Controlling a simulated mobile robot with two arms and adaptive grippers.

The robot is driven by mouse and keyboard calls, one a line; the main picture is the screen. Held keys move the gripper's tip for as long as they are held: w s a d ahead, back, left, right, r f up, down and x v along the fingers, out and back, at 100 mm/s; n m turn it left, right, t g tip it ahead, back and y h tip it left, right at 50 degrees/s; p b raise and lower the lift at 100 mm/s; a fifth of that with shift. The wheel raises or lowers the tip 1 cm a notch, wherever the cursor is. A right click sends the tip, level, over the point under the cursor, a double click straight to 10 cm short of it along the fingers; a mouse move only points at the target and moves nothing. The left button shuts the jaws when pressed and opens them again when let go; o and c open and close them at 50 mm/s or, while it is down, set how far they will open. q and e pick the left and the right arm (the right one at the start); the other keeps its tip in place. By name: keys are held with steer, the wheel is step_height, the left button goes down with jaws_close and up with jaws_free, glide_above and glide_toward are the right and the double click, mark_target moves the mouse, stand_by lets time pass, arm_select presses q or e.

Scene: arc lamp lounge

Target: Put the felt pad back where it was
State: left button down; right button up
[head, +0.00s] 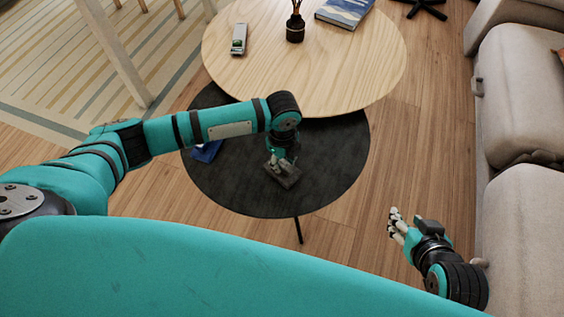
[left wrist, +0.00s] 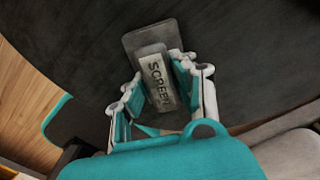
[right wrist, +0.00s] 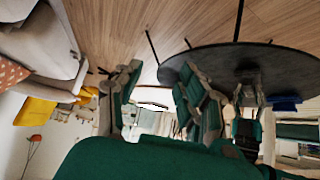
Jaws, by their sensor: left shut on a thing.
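The felt pad (left wrist: 133,39) is a dark grey flat slab with a paler grip block lettered SCREEN, seen in the left wrist view. It also shows in the head view (head: 287,178), low over the round black table (head: 235,195). My left gripper (left wrist: 158,88) is shut on the pad's grip block, one finger on each side; it shows in the head view (head: 278,165). I cannot tell whether the pad touches the tabletop. My right gripper (head: 393,222) is open and empty, to the right of the table over the floor; its fingers stand apart in the right wrist view (right wrist: 155,95).
A dark blue item (head: 207,152) lies at the black table's left, partly behind my left arm. The higher round wooden table (head: 350,75) overlaps the far edge and carries a small grey-and-green item (head: 239,38), a reed diffuser (head: 295,28) and a blue book (head: 343,12). A sofa (head: 515,100) stands right.

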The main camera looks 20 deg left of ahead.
mark_target(282, 162)
steer(key=shift+w+r, duration=0.1)
arm_select(q)
steer(key=c, duration=1.1)
jaws_free()
steer(key=shift+o, duration=0.2)
steer(key=shift+r, duration=0.1)
step_height(282, 162, up, 6)
steer(key=shift+f+p, duration=0.25)
steer(key=shift+p, duration=0.85)
step_height(282, 162, up, 6)
steer(key=p, duration=0.1)
steer(key=shift+r+p, duration=0.15)
steer(key=shift+p, duration=0.2)
arm_select(e)
steer(key=s+d+f+g+h, duration=0.1)
steer(key=s+g, duration=0.3)
steer(key=s, duration=0.4)
steer(key=shift+s+d+g, duration=0.3)
steer(key=shift+s+d, duration=0.05)
steer(key=shift+d, duration=0.5)
